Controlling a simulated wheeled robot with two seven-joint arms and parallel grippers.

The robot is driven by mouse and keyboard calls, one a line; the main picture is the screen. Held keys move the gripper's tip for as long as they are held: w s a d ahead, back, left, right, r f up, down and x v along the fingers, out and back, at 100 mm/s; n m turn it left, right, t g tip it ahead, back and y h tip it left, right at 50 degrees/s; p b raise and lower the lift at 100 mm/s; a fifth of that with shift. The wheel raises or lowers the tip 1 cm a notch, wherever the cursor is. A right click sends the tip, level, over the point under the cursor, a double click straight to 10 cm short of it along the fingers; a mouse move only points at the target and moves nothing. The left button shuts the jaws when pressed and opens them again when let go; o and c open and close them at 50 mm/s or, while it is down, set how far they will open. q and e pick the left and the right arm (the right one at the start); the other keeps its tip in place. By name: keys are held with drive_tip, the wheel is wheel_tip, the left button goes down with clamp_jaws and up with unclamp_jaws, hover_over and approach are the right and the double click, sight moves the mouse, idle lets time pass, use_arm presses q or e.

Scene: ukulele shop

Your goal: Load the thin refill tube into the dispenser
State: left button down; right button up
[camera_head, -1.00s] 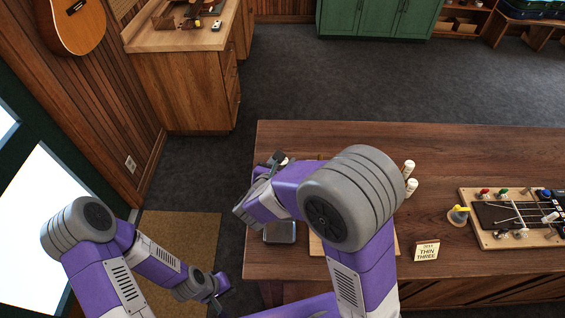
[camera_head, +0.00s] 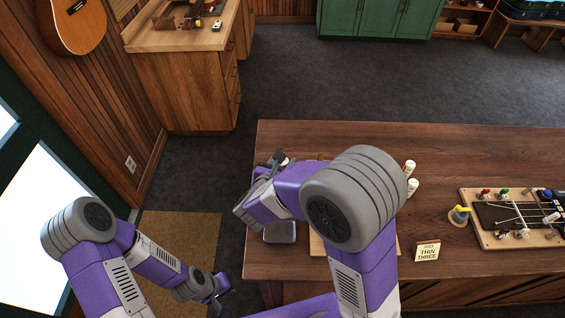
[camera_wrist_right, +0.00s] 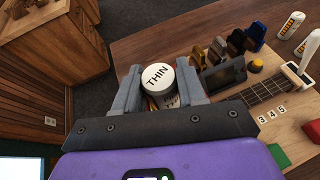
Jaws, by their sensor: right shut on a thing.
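In the right wrist view, a tube with a round white cap marked "THIN" (camera_wrist_right: 158,76) is held between the two grey fingers of my right gripper (camera_wrist_right: 160,88). Part of another printed label shows just below the cap; I cannot tell what it belongs to. In the head view my right gripper (camera_head: 272,166) is over the left end of the table, largely hidden by my own arm. I cannot clearly make out the dispenser. My left gripper (camera_head: 217,292) hangs low at the left, off the table; its fingers are too small to judge.
Two white tubes (camera_head: 411,188) stand right of my right arm. A grey tin (camera_head: 280,231) sits near the table's left edge. A card reading "THIN THREE" (camera_head: 427,251) and a fretboard jig (camera_head: 485,235) lie further right. Several small coloured holders (camera_wrist_right: 237,42) stand beside a dark boxy device (camera_wrist_right: 222,76).

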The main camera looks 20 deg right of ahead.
drive_tip(key=shift+f+b, duration=0.4)
drive_tip(key=shift+f, duration=0.05)
drive_tip(key=o, duration=0.8)
drive_tip(key=shift+o, duration=0.2)
drive_tip(key=p+v, duration=0.4)
drive_tip(key=v, duration=0.7)
idle(0.5)
